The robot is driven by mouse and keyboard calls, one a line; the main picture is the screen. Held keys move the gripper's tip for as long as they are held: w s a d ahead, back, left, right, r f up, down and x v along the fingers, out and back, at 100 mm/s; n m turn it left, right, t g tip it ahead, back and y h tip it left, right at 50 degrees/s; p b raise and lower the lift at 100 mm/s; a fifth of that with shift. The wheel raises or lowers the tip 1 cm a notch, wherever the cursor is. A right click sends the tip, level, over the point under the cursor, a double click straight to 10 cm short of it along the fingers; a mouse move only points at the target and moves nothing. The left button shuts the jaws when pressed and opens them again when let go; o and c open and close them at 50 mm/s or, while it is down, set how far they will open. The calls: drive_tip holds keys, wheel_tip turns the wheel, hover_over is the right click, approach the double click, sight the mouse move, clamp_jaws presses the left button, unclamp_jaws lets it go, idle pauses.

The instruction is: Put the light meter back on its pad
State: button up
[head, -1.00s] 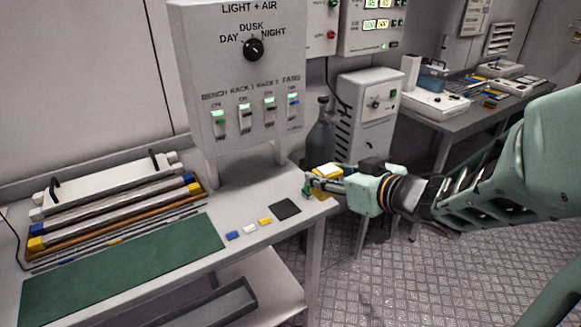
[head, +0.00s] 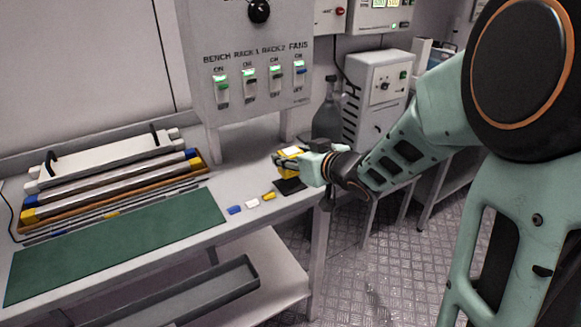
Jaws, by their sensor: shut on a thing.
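The light meter (head: 289,152) is a yellow block with a pale top. My gripper (head: 291,158) is shut on it, near the right end of the bench. The pad (head: 290,187) is a dark square on the bench top. The meter shows just above and behind the pad in the head view, and my gripper covers part of the pad's far side. I cannot tell how high the meter is above the bench.
Blue, white and yellow small pieces (head: 252,203) lie left of the pad. A green mat (head: 120,240) and a tray of tubes (head: 120,190) fill the bench's left. The switch panel (head: 255,75) stands behind. A grey bottle (head: 328,115) stands beyond the bench's right end.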

drive_tip(key=shift+w+a+f+b, duration=0.1)
drive_tip(key=shift+f+b, duration=0.2)
drive_tip(key=shift+f, duration=0.6)
drive_tip(key=shift+w+a+f+b, duration=0.1)
drive_tip(key=shift+f+b, duration=0.2)
drive_tip(key=shift+f, duration=0.6)
drive_tip(key=shift+f, duration=0.15)
drive_tip(key=o, duration=1.4)
drive_tip(key=shift+p+v, duration=1.6)
drive_tip(key=shift+v, duration=4.5)
